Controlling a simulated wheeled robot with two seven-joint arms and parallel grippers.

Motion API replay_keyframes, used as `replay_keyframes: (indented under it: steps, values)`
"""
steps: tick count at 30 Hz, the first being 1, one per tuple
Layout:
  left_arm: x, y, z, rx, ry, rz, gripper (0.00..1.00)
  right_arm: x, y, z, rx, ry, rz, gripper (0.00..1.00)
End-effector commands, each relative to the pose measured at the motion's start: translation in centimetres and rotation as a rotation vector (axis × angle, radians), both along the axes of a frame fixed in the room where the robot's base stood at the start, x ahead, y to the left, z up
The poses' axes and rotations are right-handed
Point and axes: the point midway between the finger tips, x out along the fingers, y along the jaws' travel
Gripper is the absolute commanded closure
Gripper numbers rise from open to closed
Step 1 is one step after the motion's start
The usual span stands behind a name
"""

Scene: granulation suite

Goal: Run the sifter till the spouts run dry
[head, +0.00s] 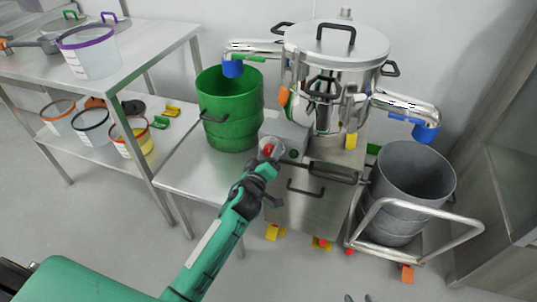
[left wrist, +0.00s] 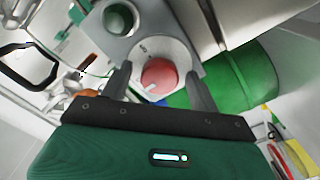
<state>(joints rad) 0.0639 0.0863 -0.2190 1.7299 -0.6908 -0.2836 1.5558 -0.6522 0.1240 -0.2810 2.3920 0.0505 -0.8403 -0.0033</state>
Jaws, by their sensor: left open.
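The steel sifter (head: 335,60) stands on a cabinet, lid on. Its left spout (head: 250,48), with a blue end (head: 232,68), hangs over the green drum (head: 229,110). Its right spout (head: 405,103), with a blue end (head: 425,133), hangs over the grey bin (head: 412,175). I see no material falling from either. My left gripper (head: 262,165) is open at the control box (head: 284,132). In the left wrist view its fingers (left wrist: 160,88) flank the red button (left wrist: 158,77); contact is unclear. The green button (left wrist: 118,18) is beside it. Two dark tips, apparently my right gripper (head: 357,298), show at the bottom edge.
A steel table (head: 205,170) carries the green drum. A shelf unit (head: 130,75) at left holds several pails and scoops. The grey bin stands on a cart with a tubular handle (head: 440,240). A steel cabinet (head: 497,170) is at far right. Front floor is clear.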

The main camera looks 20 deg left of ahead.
Motion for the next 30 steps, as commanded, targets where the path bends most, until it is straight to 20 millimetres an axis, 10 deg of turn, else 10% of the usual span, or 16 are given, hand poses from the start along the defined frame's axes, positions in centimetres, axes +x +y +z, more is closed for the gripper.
replay_keyframes:
  steps: [7, 30]
  values:
    - [0.0, 0.0, 0.0, 0.0, 0.0, 0.0, 0.83, 0.0, 0.0, 0.2, 0.0, 0.0, 0.0, 0.64]
    - [-0.1, 0.0, 0.1, 0.353, -0.01, 0.001, 0.83, -1.3, -2.8, 0.7, -0.088, 0.166, -0.029, 0.64]
